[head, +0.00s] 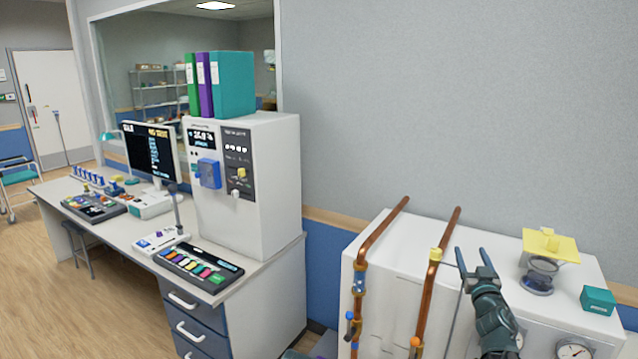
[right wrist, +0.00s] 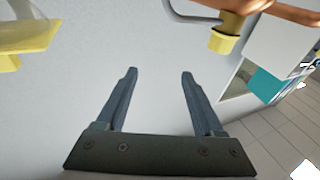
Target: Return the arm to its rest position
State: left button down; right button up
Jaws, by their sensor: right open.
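My right gripper (head: 473,258) is in front of the white cabinet (head: 392,262) at the lower right of the head view, pointing up and away. In the right wrist view the same gripper (right wrist: 160,73) has its two fingers apart, with nothing between them but a pale surface behind. It is open and empty. My left gripper is in neither view.
Copper pipes (head: 424,298) with yellow and blue fittings stand just left of my right gripper. A yellow-topped round fitting (head: 549,246) and a teal box (head: 598,299) are to its right. A desk (head: 132,228) with consoles and a white machine (head: 268,190) stands left.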

jog(key=s+a+f+g+h, duration=0.1)
jog(key=s+a+f+g, duration=0.4)
jog(key=a+f, duration=0.45)
jog(key=s+a+f+g, duration=0.5)
jog(key=a+f+g, duration=0.1)
jog(key=a+f, duration=0.35)
jog(key=s+a+f+n+g+y, duration=0.1)
jog(key=s+a+f+n+g, duration=0.1)
jog(key=s+a, duration=0.5)
jog(key=s+a+f+n+g+y, duration=0.1)
jog(key=s+a+f+n+g, duration=0.2)
jog(key=s, duration=1.1)
jog(key=a+f+g, duration=0.1)
jog(key=a+g, duration=0.2)
jog(key=a, duration=0.2)
jog(key=shift+s+a+f+g+y, duration=0.15)
jog(key=shift+s+a+g+y, duration=0.15)
jog(key=shift+g, duration=0.1)
